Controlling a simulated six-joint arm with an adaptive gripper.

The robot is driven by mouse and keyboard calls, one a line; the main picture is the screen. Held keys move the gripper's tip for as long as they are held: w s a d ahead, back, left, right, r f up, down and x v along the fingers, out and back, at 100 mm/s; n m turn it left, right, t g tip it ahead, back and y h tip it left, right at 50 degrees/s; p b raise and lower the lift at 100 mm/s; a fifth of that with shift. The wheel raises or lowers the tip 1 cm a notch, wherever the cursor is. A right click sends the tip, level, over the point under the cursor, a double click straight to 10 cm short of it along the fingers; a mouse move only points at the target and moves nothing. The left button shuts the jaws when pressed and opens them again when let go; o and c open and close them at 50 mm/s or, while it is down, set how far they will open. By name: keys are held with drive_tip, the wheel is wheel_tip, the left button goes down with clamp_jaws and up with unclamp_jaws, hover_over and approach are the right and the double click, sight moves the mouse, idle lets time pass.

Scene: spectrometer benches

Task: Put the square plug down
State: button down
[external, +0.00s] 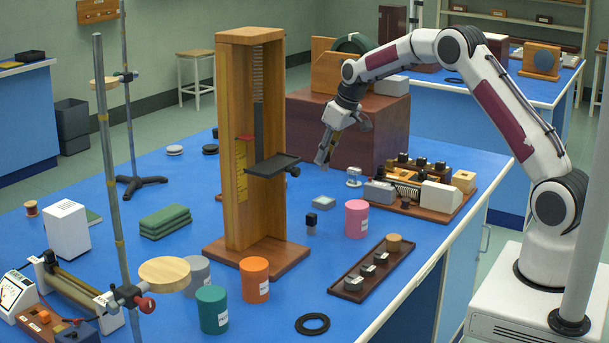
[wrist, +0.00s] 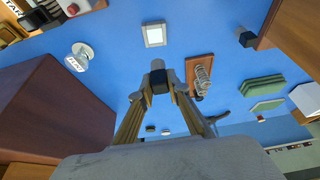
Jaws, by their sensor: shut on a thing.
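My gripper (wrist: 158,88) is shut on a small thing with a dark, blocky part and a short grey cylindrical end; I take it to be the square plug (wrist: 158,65). The fingers cover its sides. In the external view my gripper (external: 323,163) hangs above the blue bench (external: 290,205), between the wooden stand and the dark red box; the held plug is too small to make out there. A separate small dark block (external: 312,224) stands on the bench by the stand's base.
The tall wooden stand (external: 234,140) with a black shelf is left of my gripper. The dark red box (external: 375,130) is behind. A white square tile (external: 323,203), pink cylinder (external: 356,219) and apparatus board (external: 425,190) are nearby.

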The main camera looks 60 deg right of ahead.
sight(326, 162)
drive_tip(key=shift+f, duration=1.9)
drive_tip(key=shift+f, duration=0.1)
drive_tip(key=shift+f, duration=2.35)
drive_tip(key=shift+f, duration=0.2)
drive_tip(key=c, duration=1.9)
unclamp_jaws()
drive_tip(key=shift+r, duration=0.2)
drive_tip(key=shift+v, duration=6)
